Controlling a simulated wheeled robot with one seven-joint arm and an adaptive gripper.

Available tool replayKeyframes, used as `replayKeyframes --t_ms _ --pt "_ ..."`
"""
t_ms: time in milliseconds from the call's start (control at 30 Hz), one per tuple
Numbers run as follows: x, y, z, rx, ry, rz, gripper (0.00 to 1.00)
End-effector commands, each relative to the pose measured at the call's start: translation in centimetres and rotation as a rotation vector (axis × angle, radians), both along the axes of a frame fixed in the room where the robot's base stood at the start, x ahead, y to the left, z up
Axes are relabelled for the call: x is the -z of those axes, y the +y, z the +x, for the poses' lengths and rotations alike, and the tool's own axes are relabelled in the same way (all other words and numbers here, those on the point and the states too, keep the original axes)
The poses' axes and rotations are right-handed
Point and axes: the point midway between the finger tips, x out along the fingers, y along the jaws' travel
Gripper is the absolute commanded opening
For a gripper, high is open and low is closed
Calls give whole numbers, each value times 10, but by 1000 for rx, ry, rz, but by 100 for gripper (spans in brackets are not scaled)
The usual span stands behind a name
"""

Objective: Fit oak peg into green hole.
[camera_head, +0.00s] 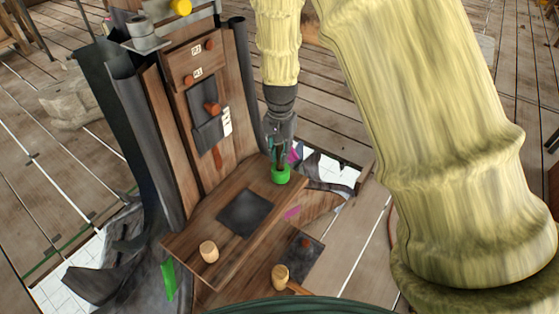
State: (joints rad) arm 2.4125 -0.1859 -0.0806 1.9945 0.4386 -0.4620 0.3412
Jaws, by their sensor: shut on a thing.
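My gripper (281,154) points down over the back right corner of the wooden bench. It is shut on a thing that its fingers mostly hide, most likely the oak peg. The green hole shows as a bright green ring (281,176) on the bench top, directly below the fingertips. The fingertips reach down to the ring or just above it. I cannot tell whether the peg's lower end is inside the hole or over it.
The wooden bench (188,242) also bears a dark square plate (246,213) and a tan wooden cylinder (209,251). A second tan cylinder (280,275) stands in front. An upright panel (178,118) with red-brown knobs rises behind, close left of my gripper. My yellow-sleeved arm covers the right side.

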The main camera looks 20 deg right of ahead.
Motion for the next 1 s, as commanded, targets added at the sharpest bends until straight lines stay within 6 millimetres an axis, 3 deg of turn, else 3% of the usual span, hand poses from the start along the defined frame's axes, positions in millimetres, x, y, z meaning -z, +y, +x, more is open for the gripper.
replayKeyframes --t_ms 433,867,900,1000 --pt "39 0 -1 1 1 1 0" --pt "45 0 -1 1 1 1 0" --pt "45 0 -1 1 1 1 25" --pt "45 0 -1 1 1 1 39"
